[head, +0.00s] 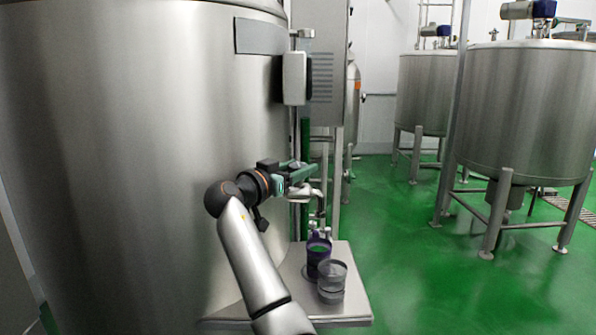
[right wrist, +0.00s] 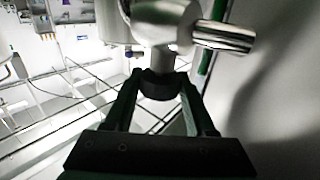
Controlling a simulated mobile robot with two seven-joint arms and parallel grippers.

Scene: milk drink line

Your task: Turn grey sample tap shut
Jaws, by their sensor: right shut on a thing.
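The grey sample tap (head: 304,194) sticks out from the right side of the large steel tank, with its pipe bending down toward a small shelf. My right gripper (head: 303,172) is at the top of the tap, reaching in from the left. In the right wrist view, my right gripper (right wrist: 160,96) has its two fingers on either side of the dark handle end (right wrist: 160,82) of the tap, shut on it. The shiny tap body (right wrist: 165,22) is beyond it. The fingers partly hide the handle. My left gripper is not in view.
The large tank (head: 130,150) fills the left. A grey box (head: 294,78) is mounted above. Green floor (head: 400,260) is open to the right, before more tanks (head: 510,110).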

